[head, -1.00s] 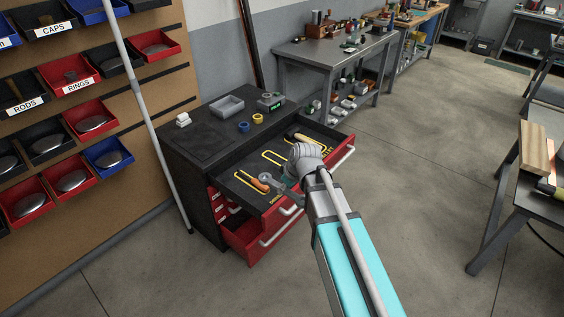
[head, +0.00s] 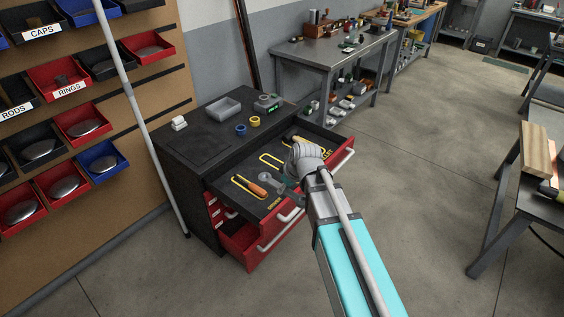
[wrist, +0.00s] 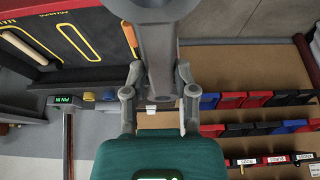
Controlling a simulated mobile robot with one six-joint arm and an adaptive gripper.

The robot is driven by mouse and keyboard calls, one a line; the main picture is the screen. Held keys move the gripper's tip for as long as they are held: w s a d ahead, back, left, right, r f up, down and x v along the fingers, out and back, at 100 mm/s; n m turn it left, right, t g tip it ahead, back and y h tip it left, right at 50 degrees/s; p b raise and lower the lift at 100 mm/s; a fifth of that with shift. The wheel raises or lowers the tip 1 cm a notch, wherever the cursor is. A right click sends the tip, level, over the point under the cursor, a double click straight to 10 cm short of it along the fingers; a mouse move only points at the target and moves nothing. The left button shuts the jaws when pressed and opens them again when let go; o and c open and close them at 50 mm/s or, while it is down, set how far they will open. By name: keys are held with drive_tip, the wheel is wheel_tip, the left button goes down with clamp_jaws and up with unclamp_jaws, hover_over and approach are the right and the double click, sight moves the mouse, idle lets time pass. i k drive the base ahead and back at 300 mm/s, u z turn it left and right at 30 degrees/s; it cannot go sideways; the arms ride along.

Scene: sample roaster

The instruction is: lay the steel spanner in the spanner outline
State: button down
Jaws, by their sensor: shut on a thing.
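The grey steel spanner (head: 267,179) is held above the open top drawer, its round end towards the left. In the wrist view the spanner (wrist: 165,35) runs up between the fingers, close to the camera. My gripper (head: 283,187) is shut on it; it also shows in the wrist view (wrist: 160,78). A bare oblong yellow outline (head: 268,156) lies in the middle of the drawer floor, behind the spanner; it also shows in the wrist view (wrist: 78,42). Its label is too small to read. My wrist hides part of the drawer's right side.
An orange-handled screwdriver (head: 249,185) lies in the left outline. A wooden-handled tool (head: 297,139) lies at the drawer's far end. A grey bin (head: 224,109) and tape rolls (head: 254,121) stand on the cabinet top (head: 190,145). A lower red drawer (head: 240,240) is also partly open.

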sight(277, 164)
drive_tip(key=i, duration=0.9)
drive_tip(key=u, duration=0.05)
